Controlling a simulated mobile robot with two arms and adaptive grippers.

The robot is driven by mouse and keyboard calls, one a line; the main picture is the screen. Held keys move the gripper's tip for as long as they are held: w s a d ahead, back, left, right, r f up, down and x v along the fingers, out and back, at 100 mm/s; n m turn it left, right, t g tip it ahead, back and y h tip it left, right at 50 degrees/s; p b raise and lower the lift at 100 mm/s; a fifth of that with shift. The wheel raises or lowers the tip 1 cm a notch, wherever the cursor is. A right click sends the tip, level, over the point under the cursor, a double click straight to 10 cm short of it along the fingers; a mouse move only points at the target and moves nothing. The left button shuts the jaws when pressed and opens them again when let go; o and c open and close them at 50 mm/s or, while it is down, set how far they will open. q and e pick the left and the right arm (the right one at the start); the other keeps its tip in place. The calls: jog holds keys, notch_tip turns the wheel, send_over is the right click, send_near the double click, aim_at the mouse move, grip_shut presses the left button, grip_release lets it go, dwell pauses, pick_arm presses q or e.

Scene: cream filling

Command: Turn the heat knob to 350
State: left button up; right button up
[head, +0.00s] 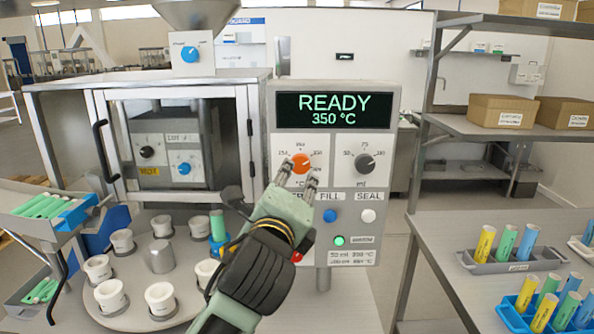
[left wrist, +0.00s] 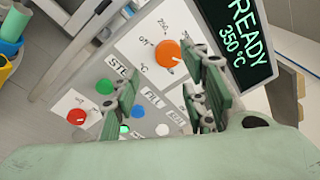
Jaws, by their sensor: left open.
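The orange heat knob (head: 301,163) sits on the left dial of the control panel, below the display; it also shows in the left wrist view (left wrist: 167,54). The display (head: 335,110) reads "READY 350 °C". My left gripper (head: 298,175) is open, with its fingertips just below the knob in the head view. In the left wrist view the knob shows between and beyond the two fingers. I cannot tell whether the fingers touch it. The gripper and wrist hide part of the panel's lower left. My right gripper is not in view.
A grey ml knob (head: 365,164) is right of the heat knob. A blue button (head: 330,215), a white button (head: 368,215) and a green one (head: 339,240) lie below. White cups ring a round tray at left. The right table (head: 440,245) holds coloured tubes.

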aim_at(297, 171)
pick_arm(q)
jog(key=w, duration=0.2)
jog(key=w+p, duration=0.1)
jog(key=w, duration=0.2)
jog(key=w+d+p, duration=0.1)
jog(key=w, duration=0.1)
jog(key=shift+w+d+r, duration=0.1)
jog(key=shift+w+r, duration=0.15)
jog(key=shift+w, duration=0.15)
jog(key=shift+f, duration=0.15)
jog(key=c, duration=1)
jog(key=shift+o, duration=0.2)
jog(key=shift+d+f+n, duration=0.1)
jog(key=shift+f+n, duration=0.05)
jog(key=shift+n, duration=0.25)
jog(key=o, duration=0.7)
jog(key=shift+f, duration=0.1)
jog(key=shift+o, duration=1.3)
